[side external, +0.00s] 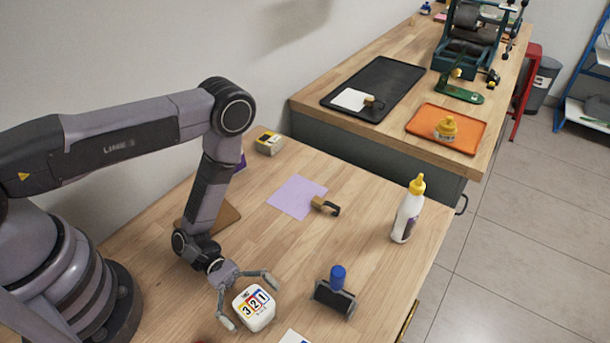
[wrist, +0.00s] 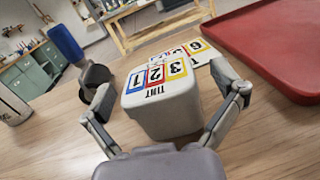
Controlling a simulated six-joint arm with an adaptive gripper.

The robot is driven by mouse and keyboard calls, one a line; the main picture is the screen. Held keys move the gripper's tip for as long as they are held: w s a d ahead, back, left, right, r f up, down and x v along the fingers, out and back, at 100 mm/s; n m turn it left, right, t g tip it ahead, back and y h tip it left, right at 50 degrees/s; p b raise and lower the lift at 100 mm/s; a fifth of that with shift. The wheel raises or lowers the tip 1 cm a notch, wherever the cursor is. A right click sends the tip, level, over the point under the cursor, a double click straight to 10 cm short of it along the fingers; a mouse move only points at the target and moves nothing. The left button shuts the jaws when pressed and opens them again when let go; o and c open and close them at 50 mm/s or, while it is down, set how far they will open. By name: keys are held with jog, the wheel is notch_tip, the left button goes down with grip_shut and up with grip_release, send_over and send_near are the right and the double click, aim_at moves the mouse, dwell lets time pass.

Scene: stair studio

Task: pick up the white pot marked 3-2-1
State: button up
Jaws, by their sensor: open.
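The white pot (side external: 254,309) marked 3-2-1 stands on the wooden table near its front edge in the side view. Its blue, red and yellow label shows on top. In the wrist view the pot (wrist: 163,103) is straight ahead, its label upside down. My gripper (side external: 251,299) is open, with one finger on each side of the pot. In the wrist view my gripper (wrist: 167,105) has its fingers spread left and right of the pot, and a gap shows by the left finger. Contact at the right finger is unclear.
A blue-handled tool (side external: 334,291) stands right of the pot. A white bottle with yellow cap (side external: 408,210) is farther back. A purple sheet (side external: 297,196) lies mid-table. In the wrist view, a numbered white card (wrist: 204,50) lies behind the pot and a red tray (wrist: 270,50) is at right.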

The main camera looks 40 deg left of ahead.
jog(key=shift+c, duration=0.3)
jog(key=c, duration=1.2)
jog(key=shift+c, duration=0.2)
